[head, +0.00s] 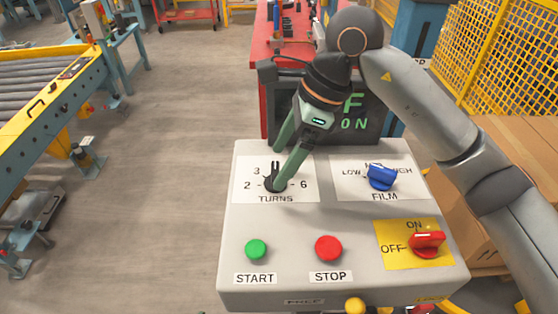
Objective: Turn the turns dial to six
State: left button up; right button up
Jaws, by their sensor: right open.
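The black turns dial (271,184) is on a white label marked TURNS at the upper left of the grey control panel (290,220). The numbers 2, 3 and 6 show around it; the marks near its top right are hidden by my gripper. Its dark upper part points roughly up, but the exact setting is hard to read. My right gripper (279,166) comes from above right, open, with one green finger over the dial and the other behind it. Whether the near finger touches the dial cannot be told. My left gripper is not in view.
A blue FILM knob (381,177), a green START button (256,249), a red STOP button (328,248) and a red ON/OFF switch (427,243) share the panel. A dark display (368,118) stands behind it. A roller conveyor (45,85) is at left; the floor between is clear.

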jog(key=shift+x, duration=0.95)
jog(key=c, duration=1.4)
